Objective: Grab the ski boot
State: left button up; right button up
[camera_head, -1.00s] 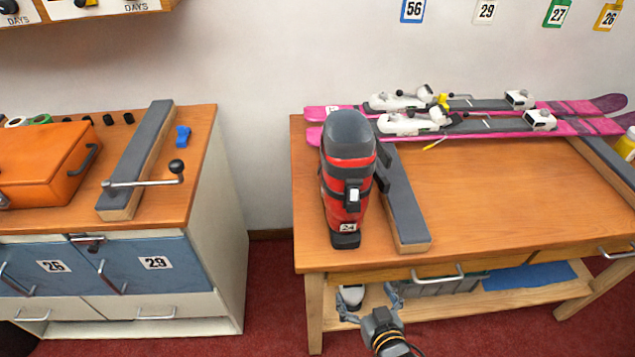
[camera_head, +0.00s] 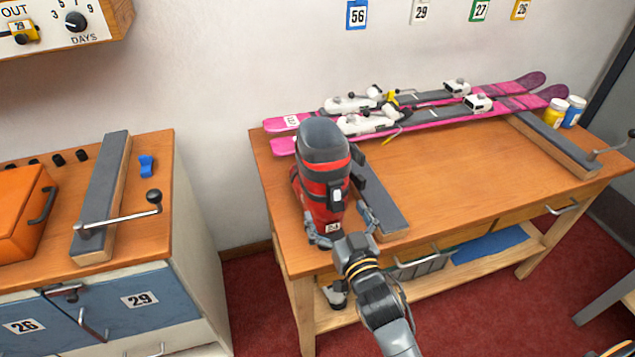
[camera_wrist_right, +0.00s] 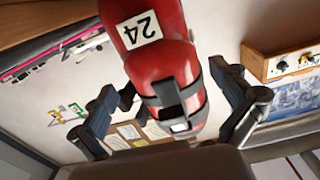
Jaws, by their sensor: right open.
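The ski boot (camera_head: 325,170) is red with a dark grey cuff and stands upright on the left part of the wooden bench. Its toe, with a "24" label, faces me. My right gripper (camera_head: 338,232) is open at the toe end, low over the bench's front edge, its fingers spread around the toe. In the right wrist view the boot (camera_wrist_right: 165,60) extends between the two open fingers of my right gripper (camera_wrist_right: 172,110), with gaps on both sides. I cannot tell whether a finger touches it. My left gripper is not in view.
A grey-topped block (camera_head: 382,200) lies just right of the boot. Pink skis (camera_head: 440,112) with white bindings lie behind it. Jars (camera_head: 556,112) stand at the far right. The bench's middle (camera_head: 450,160) is clear. A cabinet (camera_head: 190,250) stands at left.

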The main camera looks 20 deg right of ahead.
jog(key=shift+w+a+f+p, duration=0.1)
jog(key=shift+w+f+p, duration=0.15)
jog(key=shift+w, duration=1.1)
jog(key=shift+w+a+f+p, duration=0.1)
jog(key=shift+w+p, duration=0.1)
jog(key=shift+w, duration=1.15)
jog(key=c, duration=1.3)
jog(key=shift+r, duration=0.2)
jog(key=shift+c, duration=1.1)
jog(key=shift+r, duration=0.15)
